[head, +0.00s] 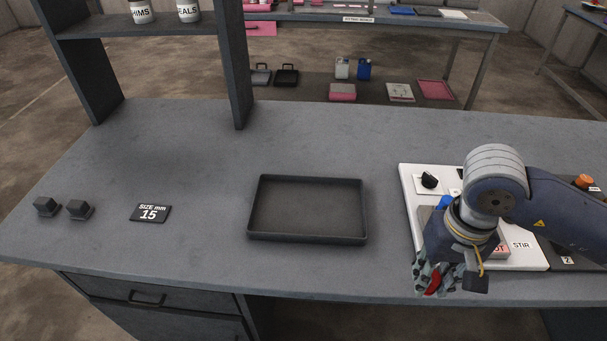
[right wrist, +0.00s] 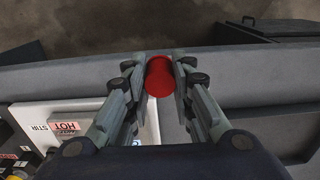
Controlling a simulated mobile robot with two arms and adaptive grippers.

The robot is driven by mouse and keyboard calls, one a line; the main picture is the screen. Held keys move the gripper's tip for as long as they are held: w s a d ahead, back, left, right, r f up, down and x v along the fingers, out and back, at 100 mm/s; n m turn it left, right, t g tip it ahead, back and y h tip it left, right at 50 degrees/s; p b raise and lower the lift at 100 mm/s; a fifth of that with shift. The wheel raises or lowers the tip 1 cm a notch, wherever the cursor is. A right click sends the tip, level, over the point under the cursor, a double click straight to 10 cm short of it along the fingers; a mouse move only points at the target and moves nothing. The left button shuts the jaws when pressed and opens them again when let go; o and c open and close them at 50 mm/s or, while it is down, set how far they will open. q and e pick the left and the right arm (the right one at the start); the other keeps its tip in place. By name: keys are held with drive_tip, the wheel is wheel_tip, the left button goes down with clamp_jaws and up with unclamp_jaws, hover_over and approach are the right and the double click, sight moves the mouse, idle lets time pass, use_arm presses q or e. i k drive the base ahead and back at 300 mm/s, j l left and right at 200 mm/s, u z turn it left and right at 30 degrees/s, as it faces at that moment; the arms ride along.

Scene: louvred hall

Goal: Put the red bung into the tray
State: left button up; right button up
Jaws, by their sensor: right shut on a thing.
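The red bung (right wrist: 160,76) is held between the two fingers of my right gripper (right wrist: 160,72) in the right wrist view. In the head view a bit of the red bung (head: 434,284) shows between the fingers of my right gripper (head: 437,282), near the bench's front edge, in front of the white stirrer plate. The dark, shallow rectangular tray (head: 307,239) lies on the bench to the left of the gripper, and it looks empty. My left gripper is not in view.
A white stirrer unit (head: 410,180) stands under my right arm, with a dark panel to its right. Two small dark blocks (head: 79,209) and a "SIZE mm 15" plate (head: 150,213) lie at left. A shelf upright (head: 236,70) stands behind the tray. Bench between gripper and tray is clear.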

sight(316, 211)
drive_tip(key=l+u, duration=0.1)
drive_tip(key=u, duration=0.9)
drive_tip(key=l+u, duration=0.1)
drive_tip(key=u, duration=0.4)
drive_tip(key=k+l+u, duration=0.15)
drive_tip(key=k+l, duration=0.25)
